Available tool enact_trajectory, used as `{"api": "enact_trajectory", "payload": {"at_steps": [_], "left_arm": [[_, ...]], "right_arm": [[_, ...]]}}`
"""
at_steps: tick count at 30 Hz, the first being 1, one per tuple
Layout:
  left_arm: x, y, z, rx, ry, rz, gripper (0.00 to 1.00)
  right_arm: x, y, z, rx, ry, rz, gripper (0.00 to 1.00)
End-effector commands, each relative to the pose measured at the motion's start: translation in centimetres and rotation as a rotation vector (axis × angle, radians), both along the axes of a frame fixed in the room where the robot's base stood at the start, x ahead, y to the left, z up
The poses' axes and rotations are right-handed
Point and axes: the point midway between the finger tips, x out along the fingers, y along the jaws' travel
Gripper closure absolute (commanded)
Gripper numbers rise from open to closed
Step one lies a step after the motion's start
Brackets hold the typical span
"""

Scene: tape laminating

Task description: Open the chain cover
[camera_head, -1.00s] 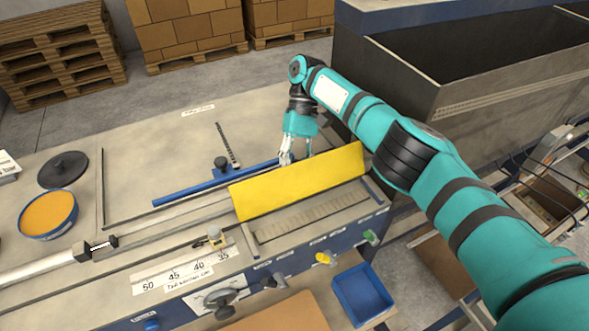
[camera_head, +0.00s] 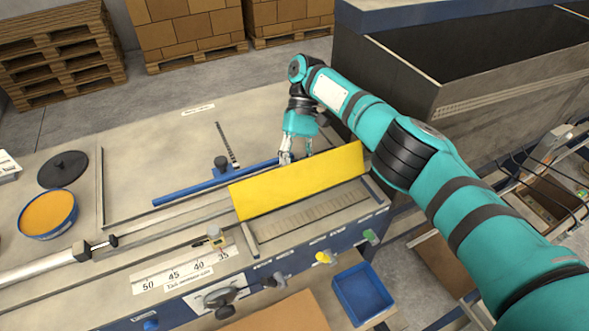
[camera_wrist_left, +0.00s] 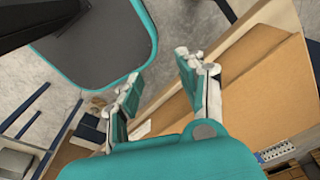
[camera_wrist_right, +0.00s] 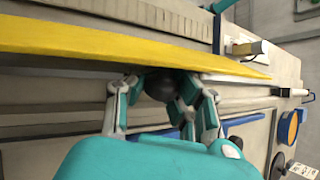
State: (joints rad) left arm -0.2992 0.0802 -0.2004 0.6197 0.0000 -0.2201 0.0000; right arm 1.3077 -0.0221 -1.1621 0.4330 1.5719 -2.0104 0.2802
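The yellow chain cover (camera_head: 300,182) is a long flat panel on the machine table, tilted up with its face toward me and a slatted strip bare in front of it. My right gripper (camera_head: 288,158) is at the far side of the cover, by its upper edge. In the right wrist view the cover (camera_wrist_right: 60,42) runs across the top, and a round black knob (camera_wrist_right: 160,86) sits between the fingertips of my right gripper, which appear to touch it. My left gripper (camera_wrist_left: 155,75) shows only in its wrist view, with fingers apart and nothing between them.
A blue bar (camera_head: 215,182) lies behind the cover. An orange-filled bowl (camera_head: 48,214) and a black lid (camera_head: 63,169) are at the left. A blue bin (camera_head: 362,294) sits below the front edge. A large grey container (camera_head: 480,60) stands at the right.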

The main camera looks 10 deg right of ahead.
Motion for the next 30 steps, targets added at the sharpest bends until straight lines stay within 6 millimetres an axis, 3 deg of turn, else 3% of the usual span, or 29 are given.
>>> {"api": "enact_trajectory", "payload": {"at_steps": [1,10,21,26,30], "left_arm": [[0.0,0.0,0.1,0.000,0.001,0.000,0.60],[-0.2,0.0,0.1,0.000,0.002,0.000,0.60],[-0.1,0.1,0.0,0.001,0.002,0.001,0.60],[-0.1,0.1,0.0,0.000,0.001,0.001,0.60],[-0.1,0.0,0.0,0.000,0.001,0.001,0.60]], "right_arm": [[0.6,-0.1,1.1,0.007,-0.021,-0.007,0.88],[0.5,0.0,0.9,0.003,-0.018,-0.003,0.50],[0.5,-0.1,1.3,-0.001,-0.018,-0.001,0.50],[0.5,-0.2,3.4,-0.003,-0.018,-0.001,0.50],[0.6,-0.1,6.3,-0.002,-0.020,-0.001,0.50]]}}
